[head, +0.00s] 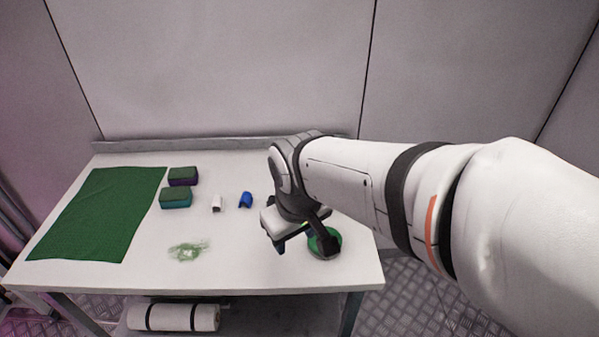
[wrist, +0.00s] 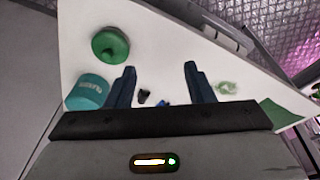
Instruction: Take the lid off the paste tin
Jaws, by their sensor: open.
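A green round piece with a raised knob, looking like a lid (wrist: 110,45), is at the upper left of the wrist view. It also shows in the head view (head: 333,254), partly covered by my gripper. I cannot tell whether it lies on the table or on a low tin. A teal cylinder with pale lettering (wrist: 88,92), possibly the paste tin, stands beside it; my arm seems to hide it in the head view. My gripper (wrist: 158,85) is open and empty, over the table's right part. Both things lie left of its fingers in the wrist view.
The white table (head: 140,225) bears a green mat (head: 95,215), a purple-sided block (head: 183,176), a teal-sided block (head: 175,198), a small white piece (head: 217,203), a blue piece (head: 245,200) and a pale green tangle (head: 187,250).

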